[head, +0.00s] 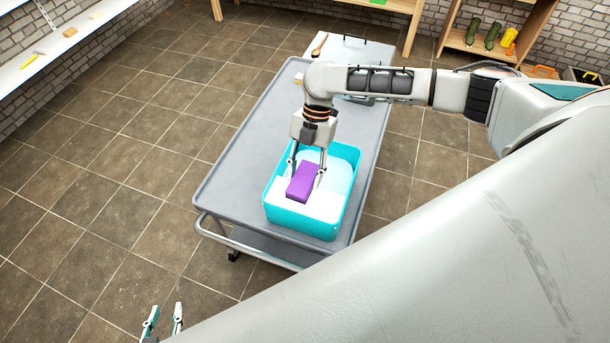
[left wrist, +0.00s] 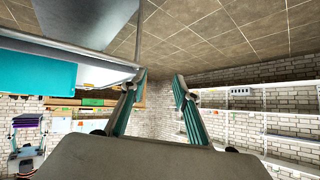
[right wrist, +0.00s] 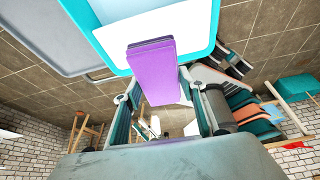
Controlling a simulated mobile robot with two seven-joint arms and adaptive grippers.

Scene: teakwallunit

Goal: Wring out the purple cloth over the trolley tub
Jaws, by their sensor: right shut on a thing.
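The purple cloth (head: 301,183) is a folded block inside the turquoise tub's opening as seen from the head; whether it touches the white contents is unclear. My right gripper (head: 305,176) points down with a finger on either side of the cloth and is shut on it. The cloth (right wrist: 155,72) also shows between the fingers in the right wrist view. The turquoise tub (head: 300,222) stands on the grey trolley (head: 232,180) and holds something white. My left gripper (head: 163,324) is low at the bottom left, clear of the trolley, with its fingers apart and empty.
A pale board or box with a dark handle (head: 350,50) and a wooden spoon (head: 319,46) are at the trolley's far end. Shelves stand at the left wall and back right. The tiled floor (head: 90,190) left of the trolley is clear.

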